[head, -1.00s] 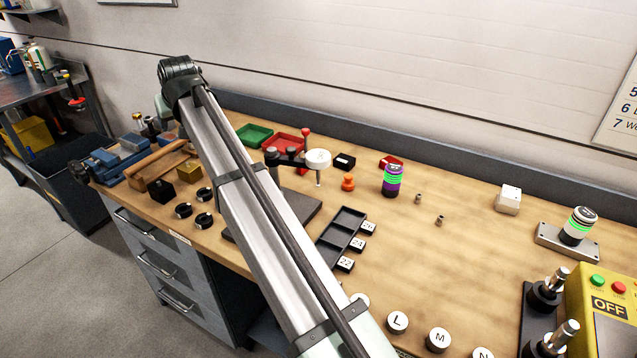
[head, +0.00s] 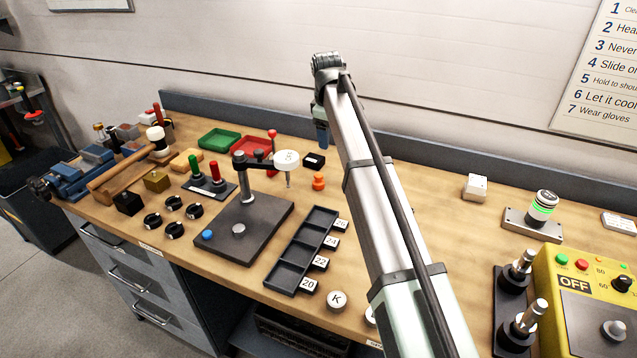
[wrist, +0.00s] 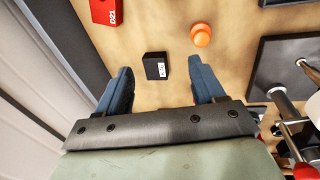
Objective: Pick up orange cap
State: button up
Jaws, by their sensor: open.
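The orange cap (head: 318,182) stands on the wooden bench, right of the press with the white round head. In the wrist view the orange cap (wrist: 201,35) lies beyond the tip of the right blue finger. My gripper (wrist: 157,82) is open, with nothing between its fingers. In the head view only part of my gripper (head: 322,134) shows below the wrist, above the bench behind the cap; the arm hides the rest.
A black labelled box (wrist: 156,66) lies just beyond the fingertips, left of the cap in the wrist view. A red labelled box (wrist: 106,11) is farther off. The press (head: 243,210) stands close to the cap. A black slotted tray (head: 302,252) lies in front.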

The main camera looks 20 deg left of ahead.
jog(key=r+n+g, duration=0.1)
jog(key=n+g, duration=0.1)
send_over(318, 175)
notch_tip(318, 175, down, 8)
jog(key=shift+s+a+f, duration=0.1)
jog(key=shift+s, duration=0.05)
jog(key=shift+w+f, duration=0.15)
jog(key=shift+f, duration=1.2)
jog(key=shift+w+f, duration=0.1)
jog(key=shift+f, duration=1.25)
jog(key=shift+c, duration=0.5)
jog(key=c, duration=1)
jog(key=shift+r, duration=0.15)
